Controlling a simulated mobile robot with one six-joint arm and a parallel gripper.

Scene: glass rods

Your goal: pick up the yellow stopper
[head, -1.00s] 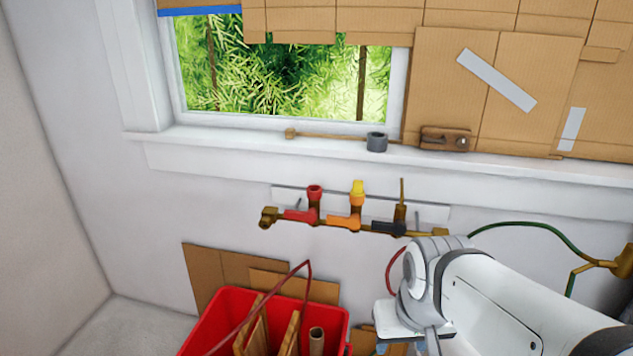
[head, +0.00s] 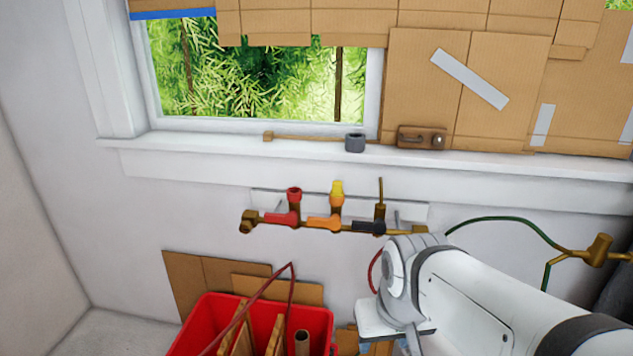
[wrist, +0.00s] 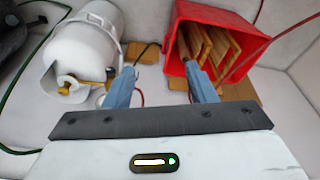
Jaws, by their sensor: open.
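The yellow stopper (head: 337,187) sits upright on the middle outlet of a brass manifold (head: 300,223) on the wall below the window sill. An orange valve handle (head: 325,222) is just under it. In the head view my arm is at the lower right, below and to the right of the stopper, and my gripper's fingers are hidden. In the wrist view my gripper (wrist: 160,90) is open and empty, its two blue-grey fingers apart and pointing toward the floor area. The stopper does not show in the wrist view.
A red stopper (head: 294,194) and a bare brass outlet (head: 380,195) flank the yellow one. A red crate (wrist: 180,40) with wooden pieces stands below. A white gas tank (wrist: 85,50) is beside it. A green hose (head: 510,220) runs right. The sill (head: 220,150) overhangs above.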

